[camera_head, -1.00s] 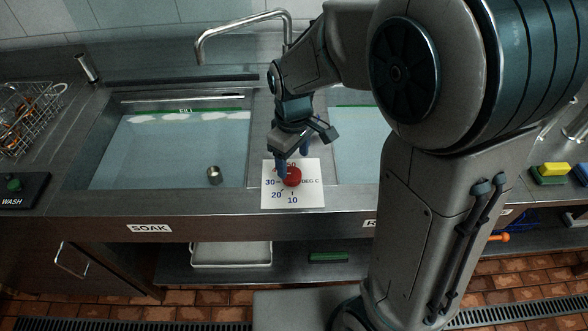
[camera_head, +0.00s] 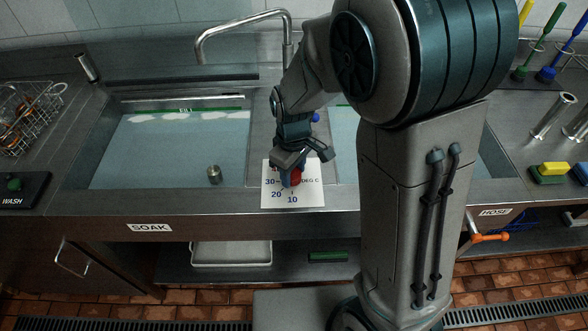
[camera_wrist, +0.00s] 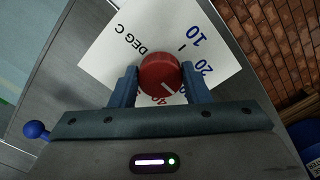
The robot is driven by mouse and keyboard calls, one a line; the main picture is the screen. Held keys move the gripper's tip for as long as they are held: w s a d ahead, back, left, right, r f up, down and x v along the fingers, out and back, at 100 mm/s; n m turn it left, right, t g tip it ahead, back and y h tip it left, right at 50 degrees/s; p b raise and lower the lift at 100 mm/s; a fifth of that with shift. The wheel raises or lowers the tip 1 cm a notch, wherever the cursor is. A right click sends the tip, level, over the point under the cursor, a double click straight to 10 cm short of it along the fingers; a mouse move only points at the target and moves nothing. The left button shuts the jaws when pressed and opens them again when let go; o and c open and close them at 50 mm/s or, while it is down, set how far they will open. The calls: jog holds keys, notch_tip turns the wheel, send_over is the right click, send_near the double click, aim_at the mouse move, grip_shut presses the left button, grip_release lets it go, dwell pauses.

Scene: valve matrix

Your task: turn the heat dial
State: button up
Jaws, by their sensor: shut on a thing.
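The heat dial (camera_head: 296,178) is a red round knob on a white card (camera_head: 308,199) marked DEG C with numbers such as 10, 20 and 30. The card lies on the steel strip between the two basins. My gripper (camera_head: 291,174) is down at the dial and covers part of it in the head view. In the wrist view the red dial (camera_wrist: 160,72) sits between the blue fingertips of my gripper (camera_wrist: 160,84), which are shut on its sides.
A tap (camera_head: 240,22) arches behind the dial. A blue ball-ended knob (camera_wrist: 36,130) shows beside my gripper in the wrist view. A wire rack (camera_head: 28,118) stands far left.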

jog(key=shift+m, duration=0.3)
jog(key=m, duration=0.3)
jog(key=shift+m, duration=0.3)
jog(key=m, duration=0.4)
jog(key=shift+s+a+m, duration=0.1)
jog(key=shift+a+m, duration=0.05)
jog(key=shift+m, duration=0.15)
jog(key=m, duration=0.4)
jog(key=shift+a+r, duration=0.1)
jog(key=shift+m, duration=2.1)
jog(key=o, duration=1)
jog(key=shift+c, duration=0.2)
